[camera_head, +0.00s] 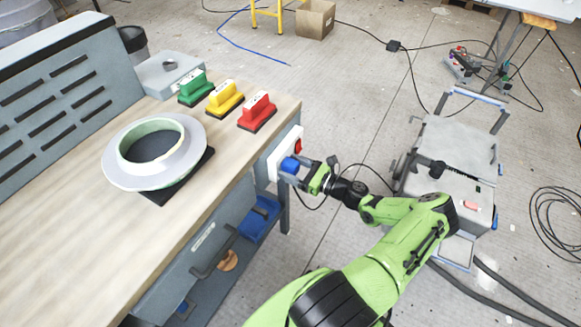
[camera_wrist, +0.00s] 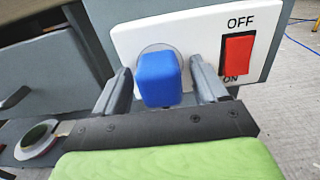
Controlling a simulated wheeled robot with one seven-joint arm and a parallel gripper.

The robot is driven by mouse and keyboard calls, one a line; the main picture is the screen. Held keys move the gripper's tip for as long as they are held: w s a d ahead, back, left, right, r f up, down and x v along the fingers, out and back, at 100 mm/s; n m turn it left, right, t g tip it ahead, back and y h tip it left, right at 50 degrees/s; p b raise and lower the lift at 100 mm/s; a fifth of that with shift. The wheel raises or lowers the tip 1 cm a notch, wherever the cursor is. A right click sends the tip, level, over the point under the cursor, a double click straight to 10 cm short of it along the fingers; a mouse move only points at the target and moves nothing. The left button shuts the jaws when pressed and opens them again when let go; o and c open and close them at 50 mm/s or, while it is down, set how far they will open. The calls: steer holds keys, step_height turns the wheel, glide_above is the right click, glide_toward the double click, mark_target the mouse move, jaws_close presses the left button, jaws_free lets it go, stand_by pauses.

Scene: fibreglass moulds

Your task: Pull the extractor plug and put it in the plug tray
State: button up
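The blue extractor plug (camera_head: 289,165) sits in a white socket panel (camera_head: 272,170) on the bench's right end. In the wrist view the plug (camera_wrist: 159,78) stands against the round socket. My gripper (camera_head: 304,172) is at the plug, with one finger on each side. In the wrist view my gripper (camera_wrist: 161,88) is open, with a narrow gap between the plug and each finger. No tray is clearly marked as the plug tray. A grey box (camera_head: 155,78) with a dark round spot on top stands at the bench's back; a blue bin (camera_head: 259,219) is below the bench top.
A red switch (camera_wrist: 237,55) marked OFF and ON is right of the plug. A ring-shaped mould (camera_head: 192,150) lies on the bench. A wheeled grey machine (camera_head: 455,150) stands right.

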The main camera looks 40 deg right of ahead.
mark_target(298, 170)
jaws_close()
steer(key=shift+v, duration=3.05)
